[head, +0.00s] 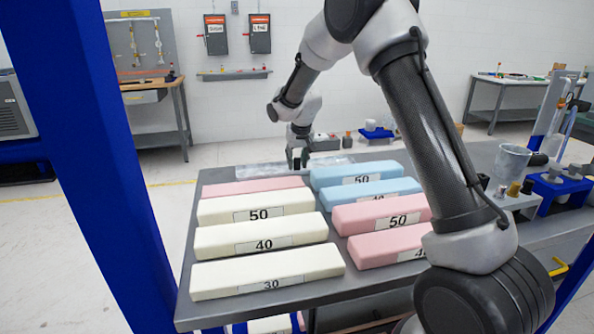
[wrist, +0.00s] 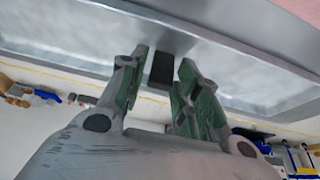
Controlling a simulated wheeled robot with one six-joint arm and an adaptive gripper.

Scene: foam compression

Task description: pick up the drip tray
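The drip tray (head: 225,173) looks like a shallow, shiny grey tray lying along the far edge of the table, behind the foam blocks. It fills much of the upper wrist view (wrist: 70,45), with a raised rim. My gripper (head: 297,160) is at the tray's far side, near its middle, pointing down. In the wrist view my gripper (wrist: 165,56) is open, its two green-padded fingers apart on either side of a small dark block (wrist: 160,72) at the tray's edge. Gaps show between the block and the fingers. I cannot tell whether the block belongs to the tray.
Several cream foam blocks (head: 265,271), pink blocks (head: 380,213) and blue blocks (head: 365,172) cover the grey table (head: 192,285) in front of the tray. A grey cup (head: 512,161) and small parts stand at the right. Open floor lies left of the table.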

